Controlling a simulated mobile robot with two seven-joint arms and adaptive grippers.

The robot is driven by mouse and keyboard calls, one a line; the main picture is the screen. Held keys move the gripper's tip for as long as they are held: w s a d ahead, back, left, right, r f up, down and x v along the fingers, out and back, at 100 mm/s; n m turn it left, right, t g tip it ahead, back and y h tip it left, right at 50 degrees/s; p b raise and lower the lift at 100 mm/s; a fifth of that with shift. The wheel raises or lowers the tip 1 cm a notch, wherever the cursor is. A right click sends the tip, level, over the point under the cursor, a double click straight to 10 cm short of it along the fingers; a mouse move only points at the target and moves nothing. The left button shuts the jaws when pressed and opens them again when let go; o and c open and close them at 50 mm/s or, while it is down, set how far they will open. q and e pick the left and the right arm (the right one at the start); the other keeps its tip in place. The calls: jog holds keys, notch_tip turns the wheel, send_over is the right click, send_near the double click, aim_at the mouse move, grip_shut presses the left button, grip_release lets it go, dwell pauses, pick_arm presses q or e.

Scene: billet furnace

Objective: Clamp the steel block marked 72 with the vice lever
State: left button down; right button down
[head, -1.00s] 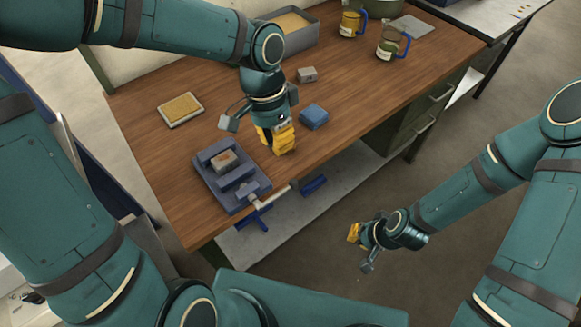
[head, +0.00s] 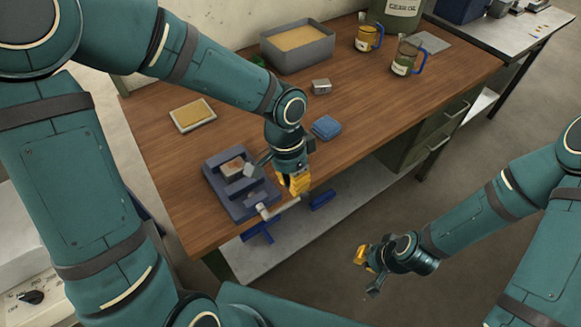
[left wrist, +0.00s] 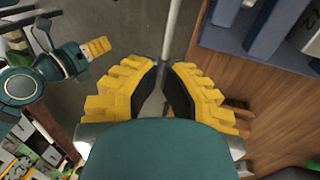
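The blue vice (head: 217,157) stands at the table's front left corner. A steel block (head: 232,166) with a brownish top sits between its jaws; its number is not readable in the head view. The pale vice lever (head: 284,207) sticks out to the right past the table edge. My left gripper (head: 298,188) is just above the lever. In the left wrist view its yellow fingers (left wrist: 167,72) are apart, with the grey lever rod (left wrist: 173,28) running between them; I cannot tell whether they touch it. My right gripper (head: 364,270) hangs over the floor, away from the table.
A blue block (head: 327,127), a small metal block (head: 321,87) and a tray with a tan pad (head: 193,116) lie on the table. A grey bin (head: 300,60) and two mugs (head: 369,38) stand farther back.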

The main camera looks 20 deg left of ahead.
aim_at(297, 201)
pick_arm(q)
jog(key=f, duration=0.3)
jog(key=f+b, duration=0.1)
jog(key=shift+s+d+f, duration=0.3)
jog(key=shift+d+f, duration=0.1)
jog(key=shift+w+f+g+y, duration=0.1)
jog(key=shift+f+g+y, duration=0.3)
jog(key=shift+g, duration=0.1)
jog(key=shift+d+f+g+y+p, duration=0.15)
jog(key=shift+f+g+y+p, duration=0.15)
jog(key=shift+f+g+y, duration=0.35)
jog(key=shift+f+n+g+y+p, duration=0.3)
jog(key=shift+f+g+y+p, duration=0.2)
jog(key=shift+f+g+y, duration=0.55)
jog(key=shift+f+g, duration=0.35)
jog(key=shift+g, duration=0.55)
jog(key=shift+a, duration=0.2)
jog(key=shift+p, duration=0.3)
